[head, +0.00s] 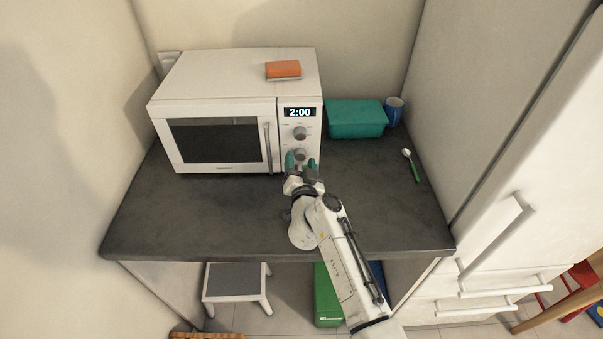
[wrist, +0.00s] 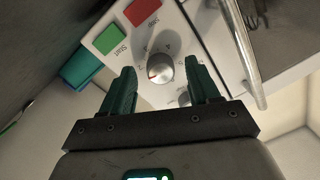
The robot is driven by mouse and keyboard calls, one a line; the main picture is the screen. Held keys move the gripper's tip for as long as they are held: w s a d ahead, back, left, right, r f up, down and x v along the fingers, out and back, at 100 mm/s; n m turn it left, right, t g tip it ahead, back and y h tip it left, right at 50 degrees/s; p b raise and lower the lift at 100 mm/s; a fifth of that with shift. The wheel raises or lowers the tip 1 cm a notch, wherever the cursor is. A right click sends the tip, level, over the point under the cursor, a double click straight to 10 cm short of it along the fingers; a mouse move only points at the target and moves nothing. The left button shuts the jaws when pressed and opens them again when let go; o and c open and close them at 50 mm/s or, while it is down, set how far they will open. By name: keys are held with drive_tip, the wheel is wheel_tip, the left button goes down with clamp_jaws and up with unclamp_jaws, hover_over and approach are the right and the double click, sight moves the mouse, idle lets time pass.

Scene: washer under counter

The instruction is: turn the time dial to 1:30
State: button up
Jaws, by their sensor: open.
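The white microwave (head: 215,105) stands on the dark counter. Its display (head: 299,112) reads 2:00. Two round silver dials sit below it, an upper dial (head: 300,133) and a lower dial (head: 300,154). I cannot read which is labelled for time. My gripper (head: 301,162) is open at the lower dial, which shows in the wrist view (wrist: 160,67) between the two teal fingers, with a gap on each side. This dial has a small red mark at its left edge there. The upper dial (wrist: 184,98) is mostly hidden behind my gripper.
Green Start (wrist: 111,40) and red Stop (wrist: 142,11) buttons lie beside the lower dial. The door handle (head: 268,147) stands out left of the panel. An orange sponge (head: 283,69) lies on top. A teal box (head: 356,119), blue mug (head: 394,112) and spoon (head: 412,166) are at right.

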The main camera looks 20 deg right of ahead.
drive_tip(key=v, duration=1)
drive_tip(key=shift+s, duration=0.2)
drive_tip(key=shift+a+f, duration=0.1)
